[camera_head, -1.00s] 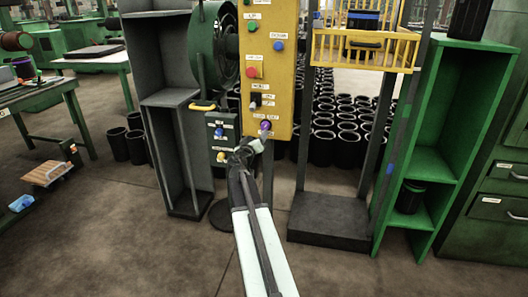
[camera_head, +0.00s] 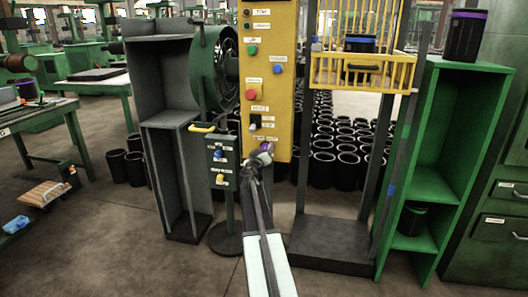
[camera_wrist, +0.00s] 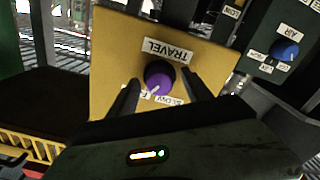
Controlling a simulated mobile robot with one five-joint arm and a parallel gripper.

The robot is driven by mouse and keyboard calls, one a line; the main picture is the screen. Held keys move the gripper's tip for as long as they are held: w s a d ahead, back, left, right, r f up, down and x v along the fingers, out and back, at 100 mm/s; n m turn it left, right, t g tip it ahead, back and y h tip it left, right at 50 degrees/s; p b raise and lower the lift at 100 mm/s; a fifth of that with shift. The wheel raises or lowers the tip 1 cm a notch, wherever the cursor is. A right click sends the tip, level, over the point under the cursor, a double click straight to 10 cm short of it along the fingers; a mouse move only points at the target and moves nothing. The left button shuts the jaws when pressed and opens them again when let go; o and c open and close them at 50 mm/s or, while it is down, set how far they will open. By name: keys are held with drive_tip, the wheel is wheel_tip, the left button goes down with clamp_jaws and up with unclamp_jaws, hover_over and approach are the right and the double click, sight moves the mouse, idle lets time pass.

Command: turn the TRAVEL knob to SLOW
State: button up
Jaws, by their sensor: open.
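The purple TRAVEL knob (camera_wrist: 160,76) sits on the yellow panel (camera_wrist: 112,62), with its TRAVEL label (camera_wrist: 170,50) beside it. Its white pointer points to the lower left in the wrist view. The SLOW label (camera_wrist: 174,101) is below the knob, slightly right; another label to its left is partly hidden by a finger. My gripper (camera_wrist: 161,80) is open, with one dark finger on each side of the knob; contact cannot be told. In the head view the knob (camera_head: 266,147) shows low on the yellow panel, just above my gripper (camera_head: 260,160).
A green control box (camera_head: 221,162) with blue and yellow knobs stands just left of the panel; its AIR knob (camera_wrist: 287,49) shows in the wrist view. A yellow basket (camera_head: 365,72) hangs at right, near a green shelf (camera_head: 455,150). Black sleeves (camera_head: 345,160) stand behind.

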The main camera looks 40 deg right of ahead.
drive_tip(key=c, duration=1.2)
drive_tip(key=shift+w+d, duration=0.1)
drive_tip(key=shift+d, duration=0.15)
clamp_jaws()
drive_tip(key=shift+a, duration=0.3)
